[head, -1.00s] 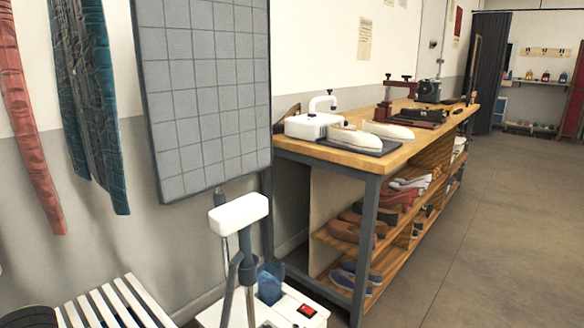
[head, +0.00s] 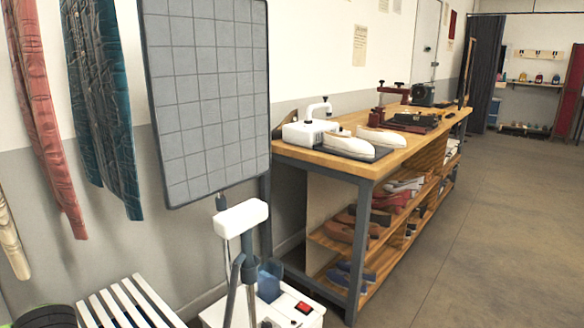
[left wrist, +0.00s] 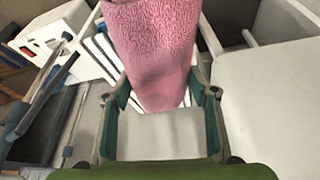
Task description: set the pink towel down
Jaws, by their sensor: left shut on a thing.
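The pink towel (left wrist: 152,45) is a fuzzy roll or fold in the left wrist view, running from the top edge down between my fingers. My left gripper (left wrist: 160,95) is shut on it, one finger at each side. Behind the towel are the white slats of a rack (left wrist: 104,58), which also shows at the lower left of the head view (head: 138,303). I cannot tell whether the towel touches the slats. The towel does not show in the head view. My right gripper is in neither view.
A white garment steamer (head: 240,218) stands right of the slatted rack. A grey gridded board (head: 208,95) and hanging garments (head: 105,110) are at the wall. A wooden workbench (head: 400,150) holds shoes and tools. The floor (head: 480,220) at right is clear.

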